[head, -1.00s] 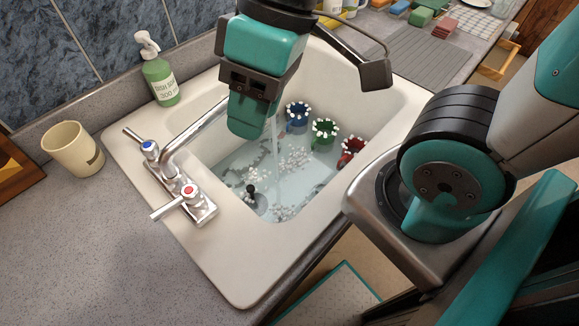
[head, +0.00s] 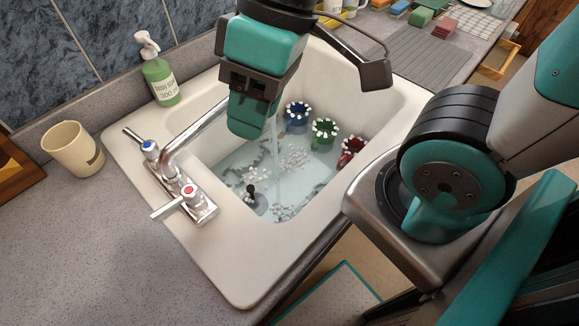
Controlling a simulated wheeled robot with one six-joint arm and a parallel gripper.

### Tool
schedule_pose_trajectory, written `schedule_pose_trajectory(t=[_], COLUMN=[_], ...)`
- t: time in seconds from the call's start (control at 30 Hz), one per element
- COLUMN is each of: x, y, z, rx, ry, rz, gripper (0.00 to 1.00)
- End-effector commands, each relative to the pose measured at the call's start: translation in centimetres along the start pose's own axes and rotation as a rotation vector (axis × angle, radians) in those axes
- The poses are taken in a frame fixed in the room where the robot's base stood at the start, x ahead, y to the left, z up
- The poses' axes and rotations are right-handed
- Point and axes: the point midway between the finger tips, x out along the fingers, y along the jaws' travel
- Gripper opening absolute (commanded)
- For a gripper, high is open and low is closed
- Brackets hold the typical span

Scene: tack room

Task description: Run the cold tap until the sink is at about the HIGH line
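The sink (head: 236,262) is a cream basin holding shallow-looking clear water (head: 238,172). A thin stream of water (head: 276,165) falls into it, its upper end hidden behind my gripper. The cold tap (head: 149,147) has a blue-capped handle with its lever pointing up and left. The hot tap (head: 189,192) has a red cap, its lever pointing down and left. The chrome spout (head: 196,130) reaches over the basin. My gripper (head: 247,122) hangs over the basin in front of the spout's end; its finger gap is not clear. I cannot make out a HIGH line.
Blue (head: 297,120), green (head: 323,138) and red (head: 351,150) white-rimmed items sit in the basin. A black-knobbed plug (head: 251,192) shows at the near end. A soap bottle (head: 161,80) and beige cup (head: 73,148) stand on the counter, whose front left is clear.

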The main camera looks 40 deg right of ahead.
Motion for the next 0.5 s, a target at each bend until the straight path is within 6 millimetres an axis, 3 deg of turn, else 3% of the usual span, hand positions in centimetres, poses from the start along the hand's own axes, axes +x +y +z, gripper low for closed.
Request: schedule_pose_trajectory(t=[0.07,0.23,0.27,0.4,0.5], x=[0.0,0.0,0.0,0.1,0.7], y=[0.0,0.0,0.0,0.2,1.6], z=[0.0,0.0,0.0,-0.5,-3.1], rx=[0.000,0.000,0.000,0.004,0.029], ry=[0.000,0.000,0.000,0.006,0.034], rz=[0.000,0.000,0.000,-0.001,-0.008], gripper=[0.39,0.03,0.00,0.00,0.00])
